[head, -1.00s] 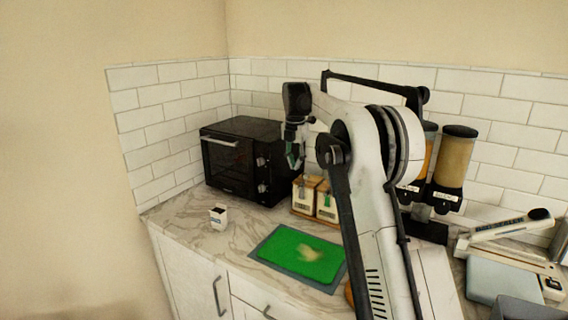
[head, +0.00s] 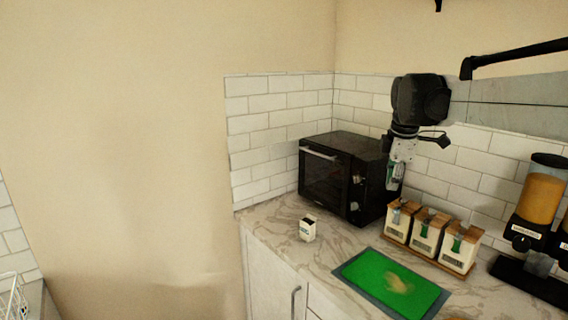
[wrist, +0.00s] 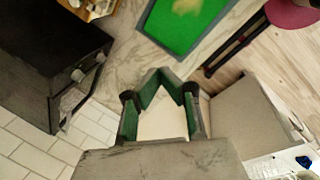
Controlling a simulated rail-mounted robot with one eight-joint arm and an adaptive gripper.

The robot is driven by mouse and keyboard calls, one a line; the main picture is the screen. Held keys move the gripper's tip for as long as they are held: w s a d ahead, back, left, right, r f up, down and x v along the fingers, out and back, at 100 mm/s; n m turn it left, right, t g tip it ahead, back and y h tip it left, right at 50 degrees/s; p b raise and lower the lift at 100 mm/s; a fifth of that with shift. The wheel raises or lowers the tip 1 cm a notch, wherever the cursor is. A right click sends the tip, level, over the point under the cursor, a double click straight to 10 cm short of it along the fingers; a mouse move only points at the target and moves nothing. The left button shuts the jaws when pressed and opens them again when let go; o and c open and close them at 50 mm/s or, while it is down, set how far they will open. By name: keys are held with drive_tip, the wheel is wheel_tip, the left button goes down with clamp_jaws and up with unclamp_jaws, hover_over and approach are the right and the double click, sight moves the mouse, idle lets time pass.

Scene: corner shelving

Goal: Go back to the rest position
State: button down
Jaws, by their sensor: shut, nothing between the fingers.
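My gripper (head: 393,181) hangs pointing down in the head view, in front of the right side of the black oven and above the counter. Its fingers are small there and partly blend with the oven behind. In the wrist view the green-and-black fingers of my gripper (wrist: 158,76) come together at the tips. My gripper is shut and holds nothing. My dark wrist and pale arm reach in from the right edge of the head view.
A black oven (head: 340,180) stands in the corner. A small white box (head: 307,230), a green cutting board (head: 395,284) and white canisters with wooden lids (head: 427,236) are on the marble counter (head: 270,222). Dispensers (head: 540,205) stand at right. Wooden floor (wrist: 250,60) shows in the wrist view.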

drive_tip(key=s+a+f+m+t, duration=0.1)
drive_tip(key=s+a+f+m, duration=0.2)
drive_tip(key=s, duration=0.6)
drive_tip(key=s+a+m+t, duration=0.1)
drive_tip(key=s+a+m, duration=0.1)
drive_tip(key=s+m, duration=0.6)
drive_tip(key=s+a+f+m+t, duration=0.1)
drive_tip(key=s+f+m, duration=0.1)
drive_tip(key=s+f, duration=0.3)
drive_tip(key=s+a+f+m+t+b, duration=0.1)
drive_tip(key=s+a+f+m, duration=0.1)
drive_tip(key=s+f, duration=0.4)
drive_tip(key=s+m, duration=0.1)
drive_tip(key=s, duration=0.4)
